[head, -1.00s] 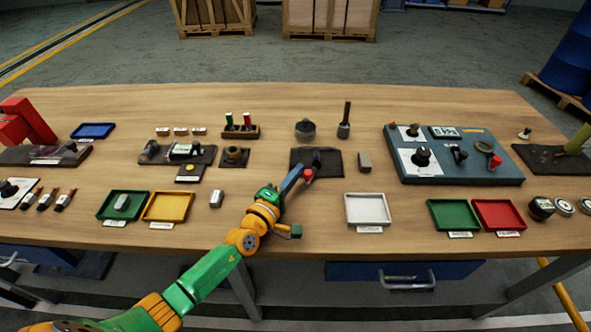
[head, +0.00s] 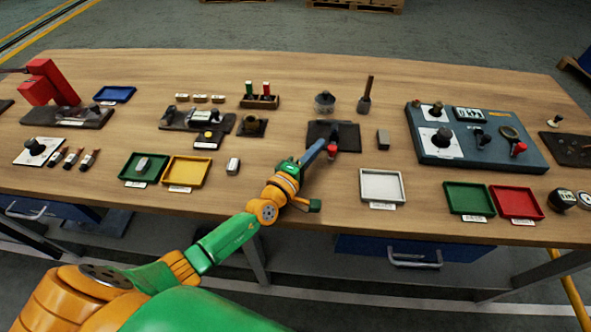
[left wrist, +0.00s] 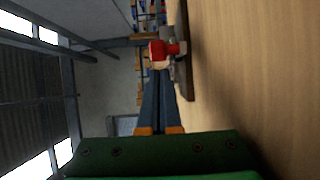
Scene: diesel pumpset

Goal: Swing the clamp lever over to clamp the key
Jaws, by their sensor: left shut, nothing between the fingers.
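The clamp lever shows as a red knob (head: 331,149) at the front edge of a dark fixture plate (head: 347,133) in the middle of the table. The red knob (left wrist: 159,51) also shows in the left wrist view, straight ahead of the fingertips. My left gripper (head: 322,144) has its blue fingers shut and empty, with the tips close beside the knob on its left. In the left wrist view the fingers (left wrist: 160,76) lie together and end at the knob; I cannot tell whether they touch it. The key cannot be made out. My right gripper is out of view.
A small grey block (head: 383,140) stands right of the plate. A white tray (head: 382,201) lies in front on the right, a yellow tray (head: 186,186) on the left. A grey panel (head: 430,151) with knobs stands further right. Bare wood lies between the plate and the white tray.

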